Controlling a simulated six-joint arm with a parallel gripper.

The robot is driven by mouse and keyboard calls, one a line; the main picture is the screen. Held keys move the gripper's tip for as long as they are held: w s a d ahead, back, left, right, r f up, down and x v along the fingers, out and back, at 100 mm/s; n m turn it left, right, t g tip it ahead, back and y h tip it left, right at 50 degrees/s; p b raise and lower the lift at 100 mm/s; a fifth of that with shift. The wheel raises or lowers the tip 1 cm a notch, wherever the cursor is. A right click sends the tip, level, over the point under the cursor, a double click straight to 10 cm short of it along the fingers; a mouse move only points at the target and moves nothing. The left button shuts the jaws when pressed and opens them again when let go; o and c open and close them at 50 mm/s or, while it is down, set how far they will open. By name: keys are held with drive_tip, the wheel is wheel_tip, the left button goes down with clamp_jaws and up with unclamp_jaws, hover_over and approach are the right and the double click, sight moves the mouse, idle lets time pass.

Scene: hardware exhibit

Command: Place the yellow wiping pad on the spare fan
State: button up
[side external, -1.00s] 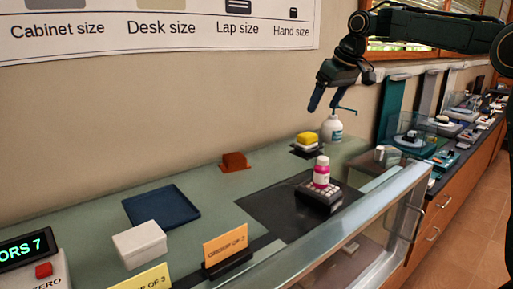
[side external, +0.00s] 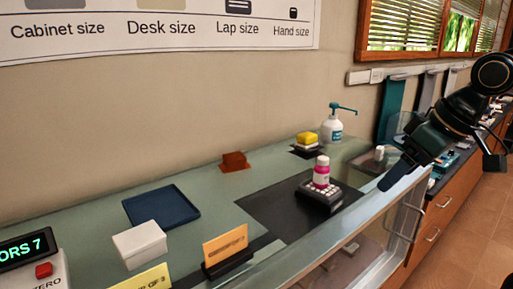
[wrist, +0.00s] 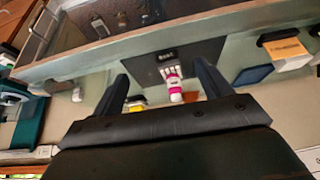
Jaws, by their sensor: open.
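The yellow wiping pad (side external: 307,137) sits on top of a small stack with a paler layer and a dark square base (side external: 305,152), near the wall at the back of the counter. It also shows in the wrist view (wrist: 137,104), beside the left finger and partly hidden. The dark square could be the spare fan, but it is too small to tell. My gripper (wrist: 163,85) is open with nothing between its fingers. In the side view my gripper (side external: 392,178) is by the glass front edge, right of and apart from the pad.
A pump bottle (side external: 332,127) stands behind the pad. An orange block (side external: 234,161), blue tray (side external: 162,206) and white box (side external: 140,243) lie left. The glass case edge (side external: 350,222) borders the front.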

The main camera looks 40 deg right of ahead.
drive_tip(key=s+f, duration=0.5)
drive_tip(key=s, duration=0.1)
drive_tip(key=shift+a, duration=0.1)
